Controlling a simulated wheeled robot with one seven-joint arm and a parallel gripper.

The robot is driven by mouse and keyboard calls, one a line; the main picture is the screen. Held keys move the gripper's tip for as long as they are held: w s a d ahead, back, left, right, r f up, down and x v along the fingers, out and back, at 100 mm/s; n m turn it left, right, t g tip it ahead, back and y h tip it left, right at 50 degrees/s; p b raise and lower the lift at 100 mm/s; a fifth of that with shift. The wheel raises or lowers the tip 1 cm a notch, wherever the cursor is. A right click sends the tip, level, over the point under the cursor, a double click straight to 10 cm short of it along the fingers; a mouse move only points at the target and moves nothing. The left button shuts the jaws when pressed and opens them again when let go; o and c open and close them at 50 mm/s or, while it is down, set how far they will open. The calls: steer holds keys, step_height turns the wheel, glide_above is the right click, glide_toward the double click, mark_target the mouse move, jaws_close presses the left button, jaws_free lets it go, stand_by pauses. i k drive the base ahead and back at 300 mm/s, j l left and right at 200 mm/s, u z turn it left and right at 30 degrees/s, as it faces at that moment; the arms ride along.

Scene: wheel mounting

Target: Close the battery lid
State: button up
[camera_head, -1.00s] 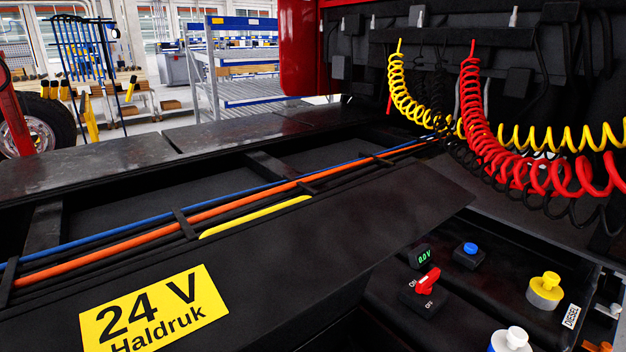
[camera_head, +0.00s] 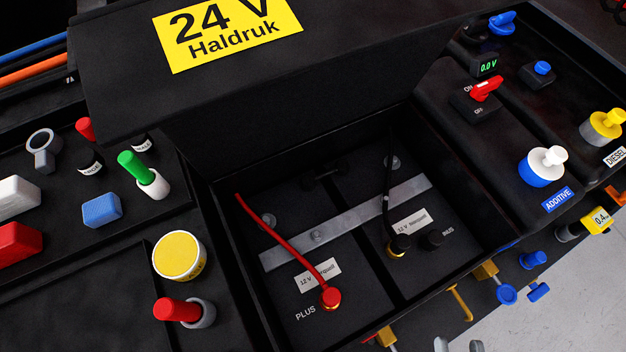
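The battery lid (camera_head: 270,95) is black with a yellow "24 V Haldruk" label (camera_head: 228,30). It is raised, tilted up at the back of the battery box. The open battery box (camera_head: 470,240) is at the centre of the head view. Inside are two black 12 V batteries (camera_head: 350,280) under a grey metal strap (camera_head: 345,222). A red cable (camera_head: 275,240) ends at the PLUS terminal and a black cable (camera_head: 387,180) ends at a brass-coloured terminal on the right battery. My gripper is not in view.
Left of the box, a tray holds a yellow-topped round tin (camera_head: 180,255), a blue block (camera_head: 102,210), and red and green handled items. Right of it are a red ON/OFF switch (camera_head: 485,90), a 0.0 V display (camera_head: 487,66), a white-blue ADDITIVE cap (camera_head: 542,165) and a yellow DIESEL cap (camera_head: 604,125).

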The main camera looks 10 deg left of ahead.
mark_target(232, 85)
steer(key=l+u, duration=0.15)
steer(key=u, duration=0.9)
steer(key=l+u, duration=0.25)
steer(key=l, duration=0.15)
steer(key=l+u, duration=0.25)
steer(key=l, duration=0.15)
steer(key=k+l+u, duration=0.25)
steer(key=l+u, duration=0.25)
steer(key=l, duration=0.25)
steer(key=k+l, duration=0.15)
steer(key=l, duration=0.2)
steer(key=k+l, duration=0.15)
steer(key=l, duration=0.2)
steer(key=k+l, duration=0.15)
steer(key=l, duration=0.2)
steer(key=k+l+u, duration=0.1)
steer(key=l, duration=0.25)
steer(key=k+l, duration=0.25)
steer(key=j+z, duration=0.25)
steer(key=j, duration=0.45)
steer(key=k+j+z, duration=0.1)
steer(key=j+z, duration=0.15)
steer(key=j, duration=0.5)
